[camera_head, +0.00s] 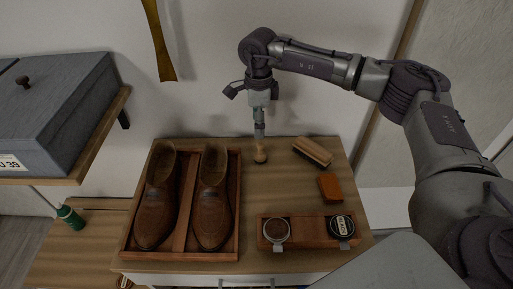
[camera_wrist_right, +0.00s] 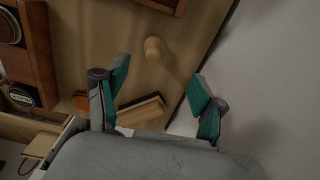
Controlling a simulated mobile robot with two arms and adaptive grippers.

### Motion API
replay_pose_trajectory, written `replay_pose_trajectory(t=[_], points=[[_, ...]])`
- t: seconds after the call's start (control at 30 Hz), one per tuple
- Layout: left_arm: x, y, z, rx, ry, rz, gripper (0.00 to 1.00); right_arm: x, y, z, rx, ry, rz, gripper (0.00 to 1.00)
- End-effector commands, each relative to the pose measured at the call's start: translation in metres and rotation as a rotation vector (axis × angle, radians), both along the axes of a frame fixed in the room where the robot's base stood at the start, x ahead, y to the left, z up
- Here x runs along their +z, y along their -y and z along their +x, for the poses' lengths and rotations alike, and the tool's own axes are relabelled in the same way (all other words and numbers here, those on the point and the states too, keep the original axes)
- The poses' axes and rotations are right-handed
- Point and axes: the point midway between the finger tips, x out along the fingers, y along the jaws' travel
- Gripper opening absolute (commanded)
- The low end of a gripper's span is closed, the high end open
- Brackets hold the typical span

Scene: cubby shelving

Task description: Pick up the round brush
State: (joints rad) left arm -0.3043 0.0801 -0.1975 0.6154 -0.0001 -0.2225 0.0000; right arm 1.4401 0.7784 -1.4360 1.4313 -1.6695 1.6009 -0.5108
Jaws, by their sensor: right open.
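The round brush (camera_head: 260,153) is a small light-wood piece standing near the back edge of the wooden tabletop, between the shoe tray and the long brush. In the right wrist view, the round brush (camera_wrist_right: 153,48) shows as a pale rounded knob beyond the fingers. My right gripper (camera_head: 259,130) points down just above it. In the wrist view, the right gripper (camera_wrist_right: 160,88) has its teal-padded fingers spread wide with nothing between them. The brush's lower part is hard to make out. My left gripper is not in view.
A long brush (camera_head: 313,151) and an orange-brown block (camera_head: 329,187) lie to the right. A small tray (camera_head: 307,242) holds a brown tin (camera_head: 276,230) and a black tin (camera_head: 342,226). Brown shoes (camera_head: 211,200) stand in a wooden tray (camera_head: 237,225). The wall is close behind.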

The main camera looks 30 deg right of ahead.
Motion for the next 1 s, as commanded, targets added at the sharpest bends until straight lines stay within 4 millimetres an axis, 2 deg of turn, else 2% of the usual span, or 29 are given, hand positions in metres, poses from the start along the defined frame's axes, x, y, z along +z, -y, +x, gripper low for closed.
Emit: replay_pose_trajectory(t=[0.1,0.23,0.43,0.57,0.67,0.8,1.0], points=[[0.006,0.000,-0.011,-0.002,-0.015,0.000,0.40,-0.025,0.000,-0.001,-0.001,-0.005,0.000,0.69],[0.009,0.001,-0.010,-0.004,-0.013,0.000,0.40,-0.046,0.000,-0.001,0.000,-0.003,0.001,0.69],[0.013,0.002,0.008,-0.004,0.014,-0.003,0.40,-0.060,0.000,-0.002,0.000,-0.002,0.001,0.69],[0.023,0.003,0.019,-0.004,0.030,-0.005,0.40,-0.073,0.001,-0.006,0.000,-0.004,-0.001,0.69],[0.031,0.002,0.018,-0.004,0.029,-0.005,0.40,-0.088,0.001,-0.011,0.000,-0.003,0.000,0.69],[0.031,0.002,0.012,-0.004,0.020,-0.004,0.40,-0.106,0.001,-0.009,-0.002,-0.002,0.001,0.69],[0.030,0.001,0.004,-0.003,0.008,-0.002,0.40,-0.111,0.000,-0.009,0.000,0.000,0.001,0.69]])
